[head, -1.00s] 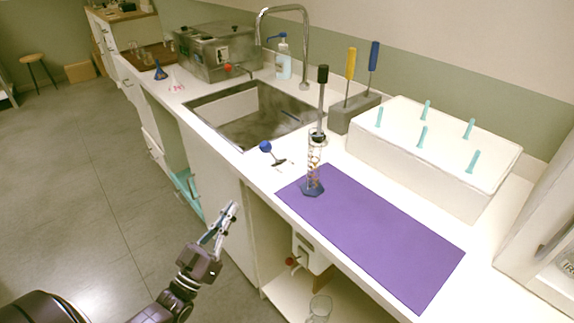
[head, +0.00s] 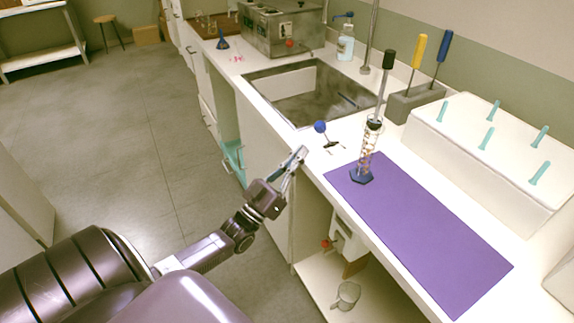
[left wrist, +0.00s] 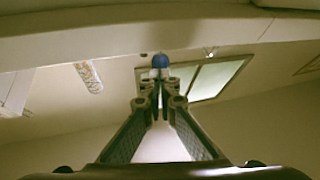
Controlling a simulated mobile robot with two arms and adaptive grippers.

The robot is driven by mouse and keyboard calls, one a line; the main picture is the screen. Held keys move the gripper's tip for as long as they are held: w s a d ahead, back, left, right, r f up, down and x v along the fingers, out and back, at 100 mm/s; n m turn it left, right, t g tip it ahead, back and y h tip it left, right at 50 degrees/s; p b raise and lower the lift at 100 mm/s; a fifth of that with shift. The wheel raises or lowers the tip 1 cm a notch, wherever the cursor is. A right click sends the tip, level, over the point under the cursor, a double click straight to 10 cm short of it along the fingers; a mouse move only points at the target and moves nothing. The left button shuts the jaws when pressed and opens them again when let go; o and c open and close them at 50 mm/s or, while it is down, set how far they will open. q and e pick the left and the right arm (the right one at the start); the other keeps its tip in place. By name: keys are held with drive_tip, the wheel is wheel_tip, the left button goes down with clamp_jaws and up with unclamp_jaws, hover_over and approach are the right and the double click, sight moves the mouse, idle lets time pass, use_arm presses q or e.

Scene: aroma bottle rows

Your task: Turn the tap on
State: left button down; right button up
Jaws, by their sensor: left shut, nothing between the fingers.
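A blue ball knob on a short lever (head: 320,127) stands on the white counter near the sink's front corner. A thin metal faucet pipe (head: 372,38) rises at the back of the sink (head: 310,92); its top is cut off. A small red-handled tap (head: 327,243) is on a white container under the counter. My left gripper (head: 302,152) is shut and empty by the counter's front edge, just short of the blue knob. In the left wrist view its closed fingertips (left wrist: 160,82) line up below the blue knob (left wrist: 161,60). My right gripper is out of view.
A glass cylinder with a blue base (head: 366,152) stands on a purple mat (head: 430,235). A grey block (head: 415,102) holds tools with yellow and blue handles. A white box with teal pegs (head: 480,150) is at right. A glass beaker (head: 346,295) stands on the lower shelf.

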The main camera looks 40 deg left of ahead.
use_arm(q)
drive_tip(key=shift+x, duration=2.4)
